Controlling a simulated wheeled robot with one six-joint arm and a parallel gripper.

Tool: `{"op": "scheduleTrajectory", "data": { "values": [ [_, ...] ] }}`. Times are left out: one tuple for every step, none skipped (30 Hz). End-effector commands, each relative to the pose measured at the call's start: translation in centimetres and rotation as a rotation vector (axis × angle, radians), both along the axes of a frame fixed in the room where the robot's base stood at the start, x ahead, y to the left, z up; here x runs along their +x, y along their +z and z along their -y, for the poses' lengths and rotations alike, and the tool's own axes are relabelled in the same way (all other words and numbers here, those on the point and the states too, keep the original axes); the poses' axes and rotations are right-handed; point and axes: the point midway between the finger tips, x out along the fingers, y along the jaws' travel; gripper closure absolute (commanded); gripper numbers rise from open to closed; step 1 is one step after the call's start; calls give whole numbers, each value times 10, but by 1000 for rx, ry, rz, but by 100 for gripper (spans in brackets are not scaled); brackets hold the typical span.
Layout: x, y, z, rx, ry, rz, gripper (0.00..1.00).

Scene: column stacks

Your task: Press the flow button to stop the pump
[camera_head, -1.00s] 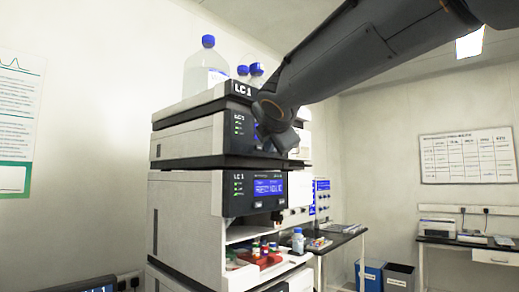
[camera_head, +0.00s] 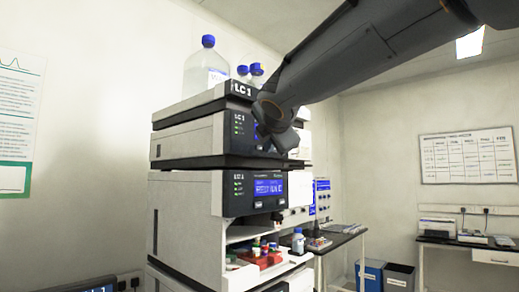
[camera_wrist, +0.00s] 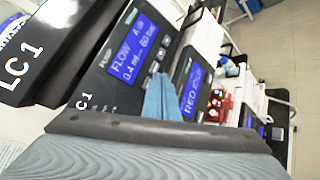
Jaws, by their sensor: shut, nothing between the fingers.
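The pump module (camera_head: 190,142) is the pale grey box with a dark front panel in the middle of the LC stack. In the wrist view its blue display (camera_wrist: 134,50) reads FLOW, about 0.4 ml and 60 bar. Small buttons (camera_wrist: 155,66) sit on the panel beside this display. My gripper (camera_wrist: 161,84) shows as light blue fingers, shut and empty, with tips close to these buttons. I cannot tell whether the tips touch the panel or which button is the flow button. In the head view my wrist hides most of the pump panel and my fingers.
The module below has a lit blue display (camera_head: 269,187). An open shelf under it holds a red rack (camera_head: 268,260) with small vials. A large clear bottle (camera_head: 206,72) and smaller blue-capped bottles stand on the stack. A side bench (camera_head: 340,236) is at the right.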

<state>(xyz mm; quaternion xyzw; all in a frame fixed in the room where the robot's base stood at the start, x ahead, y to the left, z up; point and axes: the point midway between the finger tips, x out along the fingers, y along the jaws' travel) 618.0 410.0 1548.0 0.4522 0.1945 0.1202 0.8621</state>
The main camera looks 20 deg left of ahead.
Motion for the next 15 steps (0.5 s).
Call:
{"op": "scheduleTrajectory", "data": {
  "values": [
    [0,0,0,0,0,0,100],
    [0,0,0,0,0,0,100],
    [0,0,0,0,0,0,100],
    [0,0,0,0,0,0,100],
    [0,0,0,0,0,0,100],
    [0,0,0,0,0,0,100],
    [0,0,0,0,0,0,100],
    [0,0,0,0,0,0,100],
    [0,0,-1,0,0,0,100],
    [0,0,-1,0,0,0,100],
    [1,0,-2,0,0,0,100],
    [1,0,-3,0,0,0,100],
    [1,0,-4,0,0,0,100],
    [2,0,-5,0,1,1,100],
    [2,1,-6,0,1,0,100]
  ]
}}
